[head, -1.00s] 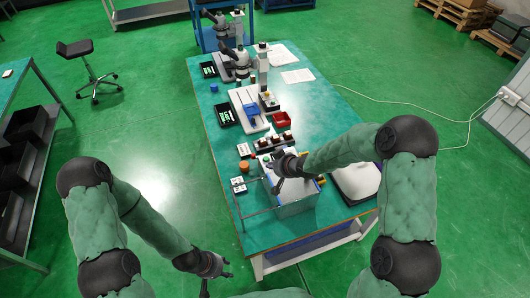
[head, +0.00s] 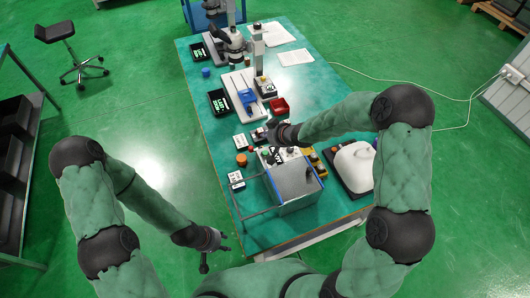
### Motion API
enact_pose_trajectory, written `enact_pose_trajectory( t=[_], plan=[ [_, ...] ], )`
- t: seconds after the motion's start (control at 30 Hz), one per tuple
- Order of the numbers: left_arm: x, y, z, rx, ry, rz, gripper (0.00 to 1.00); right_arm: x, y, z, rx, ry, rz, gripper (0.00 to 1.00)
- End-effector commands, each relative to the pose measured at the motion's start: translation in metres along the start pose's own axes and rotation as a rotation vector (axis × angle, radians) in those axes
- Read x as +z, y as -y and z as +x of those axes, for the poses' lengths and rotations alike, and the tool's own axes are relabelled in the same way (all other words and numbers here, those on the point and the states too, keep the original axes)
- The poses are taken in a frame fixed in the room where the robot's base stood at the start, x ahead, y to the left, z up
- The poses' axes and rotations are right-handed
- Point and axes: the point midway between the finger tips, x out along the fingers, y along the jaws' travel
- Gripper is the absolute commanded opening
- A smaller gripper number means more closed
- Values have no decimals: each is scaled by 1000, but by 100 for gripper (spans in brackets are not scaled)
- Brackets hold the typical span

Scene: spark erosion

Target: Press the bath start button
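A grey open-topped tank (head: 295,183) stands at the near end of the green table. Small boxes lie to its left and behind it: a white-faced box (head: 236,180), another white-faced box (head: 240,142) and a dark box (head: 258,136). I cannot tell which part is the bath start button; labels are too small to read. My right gripper (head: 268,135) is beside the dark box, behind the tank; contact and its finger opening are unclear. My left gripper (head: 212,258) hangs low left of the table, apart from everything; its opening is too small to judge.
An orange round piece (head: 241,159) sits between the white-faced boxes. A red bin (head: 279,106), a blue vise-like piece (head: 248,97) and a microscope-like stand (head: 233,41) are farther back. A white rounded object (head: 354,165) lies right of the tank.

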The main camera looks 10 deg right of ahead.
Motion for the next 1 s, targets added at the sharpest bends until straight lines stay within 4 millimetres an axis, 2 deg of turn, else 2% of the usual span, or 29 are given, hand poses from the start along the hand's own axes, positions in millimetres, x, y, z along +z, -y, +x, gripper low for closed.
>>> enact_pose_trajectory(
  t=[0.6, 0.8, 1.0],
  plan=[
    [-2, 22, 62, 0, 0, 0, 40, 43, -17, 44, 0, 1, 0, 0],
    [-3, 26, 73, 0, 0, 0, 40, 54, -22, 57, 0, 1, 2, 0],
    [-3, 26, 74, 0, 0, 0, 40, 56, -23, 59, 0, 1, 0, 0]
  ],
)
